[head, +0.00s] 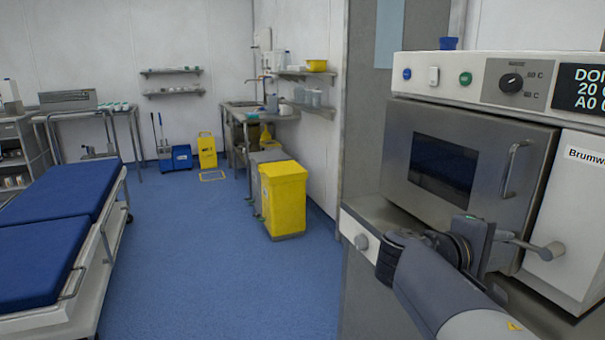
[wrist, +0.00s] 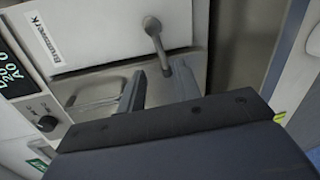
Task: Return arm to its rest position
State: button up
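My gripper (head: 510,250) is at the end of my arm, in front of the lower part of a grey and white machine (head: 425,125) at the right of the head view. The machine's windowed door (head: 445,165) looks shut, with a metal bar handle (head: 512,170).
A bed with a blue mattress (head: 60,205) stands at the left. A yellow bin (head: 283,198) stands by the right wall. A sink bench (head: 250,112) and wall shelves are at the back. The blue floor (head: 200,260) between bed and machine is clear.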

aim_at(527, 246)
jog(key=x, duration=0.8)
jog(key=shift+a+n+p, duration=0.1)
jog(key=shift+n+p, duration=0.5)
jog(key=shift+p, duration=0.5)
jog(key=shift+s+f+n+g+p, duration=0.1)
jog(key=shift+f+n+g+p, duration=0.2)
jog(key=shift+n+p, duration=0.45)
jog(key=shift+f+h+p, duration=0.2)
jog(key=shift+h+p, duration=0.1)
jog(key=shift+p, duration=0.05)
jog(key=shift+s+f, duration=0.1)
